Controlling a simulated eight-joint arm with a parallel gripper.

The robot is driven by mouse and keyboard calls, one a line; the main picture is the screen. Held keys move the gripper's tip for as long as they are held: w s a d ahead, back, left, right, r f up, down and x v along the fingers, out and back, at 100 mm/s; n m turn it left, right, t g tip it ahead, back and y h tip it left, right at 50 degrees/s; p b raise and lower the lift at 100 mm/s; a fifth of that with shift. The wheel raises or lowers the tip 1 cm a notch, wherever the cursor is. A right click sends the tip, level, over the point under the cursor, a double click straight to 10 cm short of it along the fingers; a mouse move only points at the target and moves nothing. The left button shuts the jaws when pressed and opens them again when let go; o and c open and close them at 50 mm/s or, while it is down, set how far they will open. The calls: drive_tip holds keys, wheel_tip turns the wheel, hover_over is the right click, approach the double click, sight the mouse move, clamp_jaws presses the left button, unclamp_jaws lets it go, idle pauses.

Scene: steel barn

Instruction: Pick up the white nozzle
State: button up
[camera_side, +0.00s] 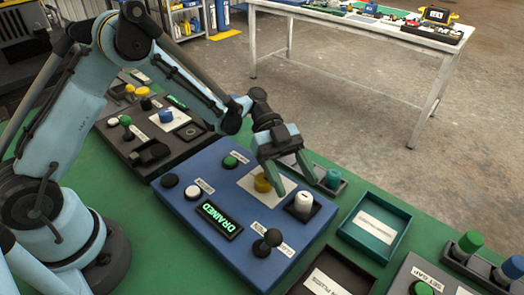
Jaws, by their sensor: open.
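A white cylinder (303,202), which looks like the white nozzle, stands upright in a dark holder at the right side of the blue panel (232,258). My gripper (297,187) points down with its fingers apart and nothing visible between them. Its fingertips are just behind and above the white cylinder in the picture. I cannot tell whether they touch it.
The panel also carries a black ball-topped lever (268,242), a lit "DRAINED" display (217,220) and buttons. A teal-knobbed part (332,178) sits in a dark tray behind. A teal tray (372,228) and a black tray (334,278) lie right on the green table.

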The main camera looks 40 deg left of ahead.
sight(300, 192)
drive_tip(key=x, duration=0.3)
drive_tip(key=shift+d, duration=0.1)
drive_tip(key=c, duration=1.1)
drive_tip(key=shift+r, duration=0.45)
drive_tip(key=r, duration=0.3)
drive_tip(key=shift+s+d+r, duration=0.1)
drive_tip(key=shift+s+r, duration=0.15)
drive_tip(key=shift+r, duration=0.05)
drive_tip(key=s+d+r, duration=0.1)
drive_tip(key=s+r, duration=0.1)
drive_tip(key=s, duration=0.1)
drive_tip(key=s+d+r, duration=0.2)
drive_tip(key=s, duration=0.1)
drive_tip(key=s+d+r, duration=0.2)
drive_tip(key=s, duration=0.1)
drive_tip(key=shift+s+d+r, duration=0.15)
drive_tip(key=shift+s+r, duration=0.05)
drive_tip(key=shift+s, duration=0.2)
